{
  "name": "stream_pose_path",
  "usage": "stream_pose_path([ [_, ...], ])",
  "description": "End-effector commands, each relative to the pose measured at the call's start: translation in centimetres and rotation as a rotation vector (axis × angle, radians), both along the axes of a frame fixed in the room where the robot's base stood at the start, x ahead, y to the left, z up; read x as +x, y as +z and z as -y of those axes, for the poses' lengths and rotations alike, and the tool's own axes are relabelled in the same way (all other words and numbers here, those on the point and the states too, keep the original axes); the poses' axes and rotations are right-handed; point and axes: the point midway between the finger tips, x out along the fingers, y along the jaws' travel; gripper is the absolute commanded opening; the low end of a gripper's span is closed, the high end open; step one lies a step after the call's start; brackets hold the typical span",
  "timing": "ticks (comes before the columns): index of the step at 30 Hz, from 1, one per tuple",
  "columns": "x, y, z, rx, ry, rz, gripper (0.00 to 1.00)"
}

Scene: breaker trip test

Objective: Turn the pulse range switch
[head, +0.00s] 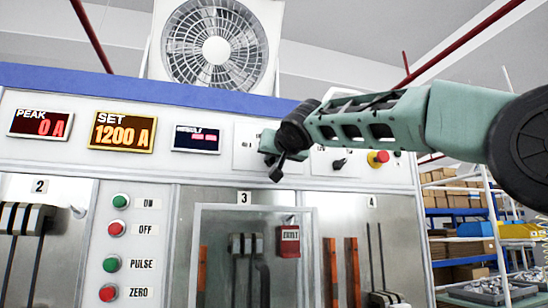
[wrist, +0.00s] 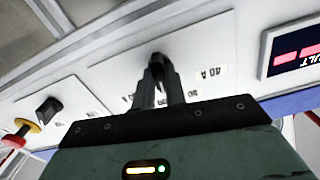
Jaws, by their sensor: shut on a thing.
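The pulse range switch is a black knob (wrist: 156,64) on a white panel plate, seen in the wrist view with printed labels beside it, one reading "40 A". My gripper (wrist: 159,84) is shut on this knob, with a dark finger on either side of it. In the head view my gripper (head: 268,143) is up against the upper panel, right of the small red display. There it hides the knob and much of its plate, so the knob's pointing direction is unclear.
A second black knob (head: 339,163) and a red-and-yellow emergency button (head: 378,158) sit to the right on the panel. The SET display (head: 122,132) reads 1200 A. Below is a clear-doored bay (head: 254,213). Green and red push buttons (head: 117,229) line the left.

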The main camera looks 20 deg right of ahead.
Motion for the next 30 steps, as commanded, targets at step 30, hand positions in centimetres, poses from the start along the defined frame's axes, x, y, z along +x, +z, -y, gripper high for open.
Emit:
stream_pose_path([
  [30,0.01,-0.03,-0.06,-0.494,0.0,0.0,0.0],
])
